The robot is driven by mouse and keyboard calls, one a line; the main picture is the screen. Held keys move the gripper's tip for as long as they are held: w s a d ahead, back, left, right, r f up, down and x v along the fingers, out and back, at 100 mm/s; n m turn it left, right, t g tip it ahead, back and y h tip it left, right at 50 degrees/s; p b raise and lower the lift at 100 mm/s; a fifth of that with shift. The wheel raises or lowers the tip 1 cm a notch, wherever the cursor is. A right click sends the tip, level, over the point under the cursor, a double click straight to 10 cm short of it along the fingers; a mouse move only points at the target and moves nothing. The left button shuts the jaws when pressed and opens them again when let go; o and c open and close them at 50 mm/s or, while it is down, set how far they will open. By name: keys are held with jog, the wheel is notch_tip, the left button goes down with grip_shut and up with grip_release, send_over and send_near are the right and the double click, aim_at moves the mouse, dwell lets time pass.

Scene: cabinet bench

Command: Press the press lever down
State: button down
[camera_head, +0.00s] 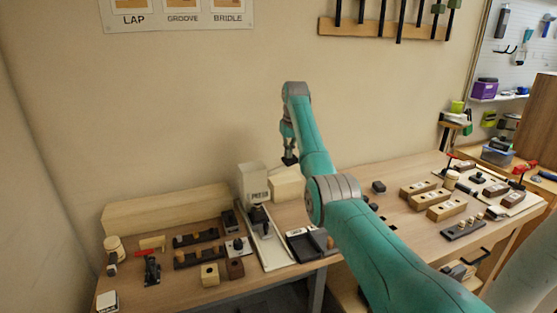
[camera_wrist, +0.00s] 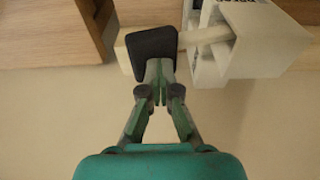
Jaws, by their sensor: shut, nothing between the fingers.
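The press is a cream housing with a dark label, standing on the bench near the wall (camera_head: 253,185). In the wrist view its cream body (camera_wrist: 250,40) is at upper right. The press lever is a pale rod (camera_wrist: 205,36) coming out of the housing, with a dark square knob (camera_wrist: 152,47) on it. My gripper (camera_wrist: 158,75) is shut and empty, its fingertips at the knob's near edge; I cannot tell whether they touch. In the head view my gripper (camera_head: 289,158) is above the bench, right of the press housing; the lever is hard to make out there.
A pale block (camera_head: 286,185) lies right of the press. A black device (camera_head: 260,217) stands in front of it, and a dark tray (camera_head: 303,245) lies to its right. Racks and small blocks crowd the left bench (camera_head: 150,290). Wooden blocks (camera_head: 440,207) stand at right.

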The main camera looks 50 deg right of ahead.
aim_at(291, 162)
jog(key=shift+f, duration=0.15)
jog(key=shift+s+d+f, duration=0.1)
jog(key=shift+d+f, duration=0.05)
jog(key=shift+f, duration=0.3)
jog(key=shift+s+d+f, duration=0.1)
jog(key=shift+d+f, duration=0.05)
jog(key=shift+f, duration=0.3)
jog(key=shift+s+d+f, duration=0.1)
jog(key=shift+d+f, duration=0.05)
jog(key=shift+f, duration=0.95)
jog(key=shift+s+f, duration=0.1)
jog(key=shift+f, duration=0.5)
jog(key=shift+w+a+r, duration=0.2)
jog(key=shift+a+r, duration=0.05)
jog(key=shift+r, duration=1.6)
jog(key=shift+w+a+r, duration=0.25)
jog(key=shift+a+r, duration=0.05)
jog(key=shift+r, duration=1.6)
jog(key=shift+w+a+r, duration=0.2)
jog(key=shift+a+r, duration=0.05)
jog(key=shift+r, duration=1.6)
